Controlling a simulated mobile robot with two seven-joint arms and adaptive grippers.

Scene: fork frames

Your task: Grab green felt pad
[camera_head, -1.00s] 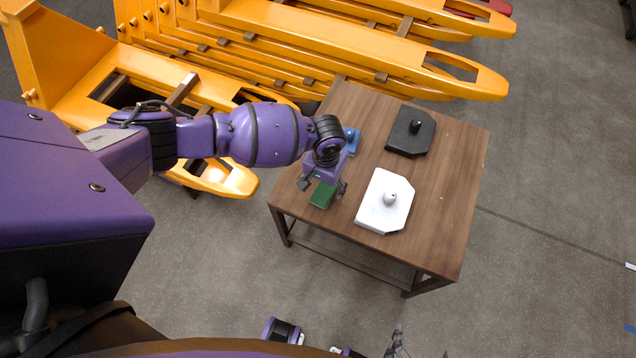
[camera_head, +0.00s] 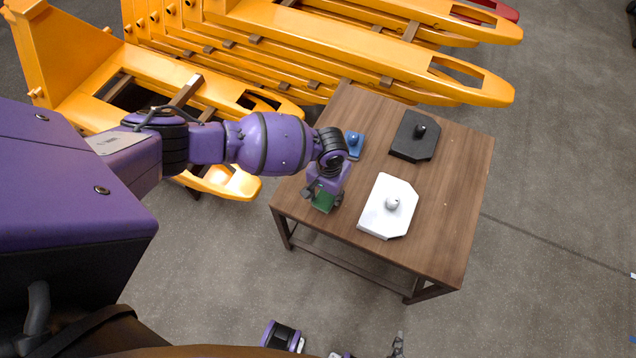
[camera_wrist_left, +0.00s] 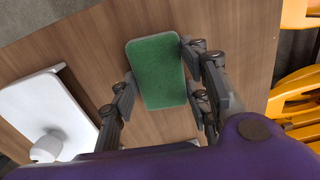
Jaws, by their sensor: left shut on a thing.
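The green felt pad (camera_head: 323,203) is at the left front part of the wooden table. In the left wrist view the pad (camera_wrist_left: 160,72) is a green rounded rectangle with a pale edge. My left gripper (camera_head: 324,198) is over it with a finger on each long side, shut on the pad. In the left wrist view the fingers (camera_wrist_left: 160,98) press at its near half. Whether the pad still touches the table cannot be told. At the bottom of the head view, part of my right gripper (camera_head: 398,345) shows, far from the pad.
On the table (camera_head: 450,190) are a white plate with a knob (camera_head: 378,217), a black plate with a knob (camera_head: 405,148) and a small blue knobbed piece (camera_head: 354,150). Yellow pallet-jack forks (camera_head: 330,50) stand behind. The table's right side is clear.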

